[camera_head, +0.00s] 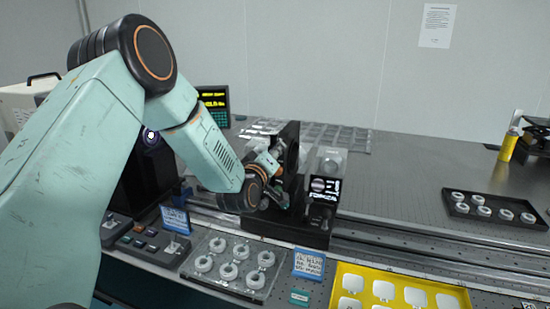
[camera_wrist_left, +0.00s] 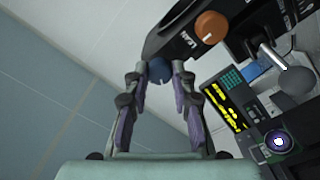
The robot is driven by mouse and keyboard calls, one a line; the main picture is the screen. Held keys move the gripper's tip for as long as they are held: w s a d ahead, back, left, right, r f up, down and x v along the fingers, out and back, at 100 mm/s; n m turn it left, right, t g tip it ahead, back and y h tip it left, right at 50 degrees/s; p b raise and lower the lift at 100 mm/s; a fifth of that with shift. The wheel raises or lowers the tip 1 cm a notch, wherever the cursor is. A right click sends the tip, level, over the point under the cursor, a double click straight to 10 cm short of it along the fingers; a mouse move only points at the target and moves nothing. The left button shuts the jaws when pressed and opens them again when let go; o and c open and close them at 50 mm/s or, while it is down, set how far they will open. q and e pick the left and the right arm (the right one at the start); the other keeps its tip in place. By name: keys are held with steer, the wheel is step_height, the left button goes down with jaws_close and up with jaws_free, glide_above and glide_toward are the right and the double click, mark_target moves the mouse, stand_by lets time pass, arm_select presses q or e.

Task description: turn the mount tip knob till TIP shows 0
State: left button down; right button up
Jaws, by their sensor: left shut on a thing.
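My left gripper (camera_wrist_left: 159,82) is shut on a blue knob (camera_wrist_left: 160,71) of a dark mount (camera_wrist_left: 180,28); the fingers sit on both sides of it. An orange knob (camera_wrist_left: 211,27) with a white mark is on the same mount, to the right and apart from the fingers. In the head view, the black mount (camera_head: 291,140) stands upright, and my left gripper (camera_head: 283,196) reaches its lower left side. The blue knob is hard to see there. A small lit display (camera_head: 325,187) stands right of the mount; I cannot read a TIP value. My right gripper does not show.
A clear tray of white rings (camera_head: 232,262) and a blue-framed card (camera_head: 309,264) lie in front. A yellow tray (camera_head: 395,272) is at front right. A black tray of rings (camera_head: 493,212) is farther right. A screen with yellow text (camera_head: 213,100) stands behind my arm.

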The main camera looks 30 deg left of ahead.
arm_select(q)
steer(key=shift+f, duration=0.15)
stand_by(0.4)
steer(key=c, duration=1.1)
jaws_free()
steer(key=shift+s, duration=0.1)
steer(key=v, duration=1.2)
steer(key=s+d+f+m+g+h+b, duration=0.1)
steer(key=s+d+f+m+g+h, duration=0.2)
steer(key=f, duration=0.6)
steer(key=s+d+f+m+g+b, duration=0.25)
steer(key=s+d+f, duration=0.25)
steer(key=f, duration=0.3)
steer(key=s+d+f+m+g+h+b, duration=0.1)
steer(key=s+d+f+m+g+h, duration=0.2)
steer(key=f, duration=0.6)
steer(key=s+d+f+m+g+b, duration=0.1)
steer(key=s+f+g, duration=0.3)
steer(key=s+f, duration=0.4)
steer(key=s+d+f+m+g+y+b, duration=0.1)
steer(key=s+d+f+m+g+b, duration=0.1)
steer(key=s+f, duration=0.7)
steer(key=s+d+g+b, duration=0.1)
steer(key=s+g+b, duration=0.1)
steer(key=s, duration=0.6)
steer(key=shift+d+g+y, duration=0.2)
steer(key=shift+g+y, duration=0.1)
steer(key=shift+g, duration=0.15)
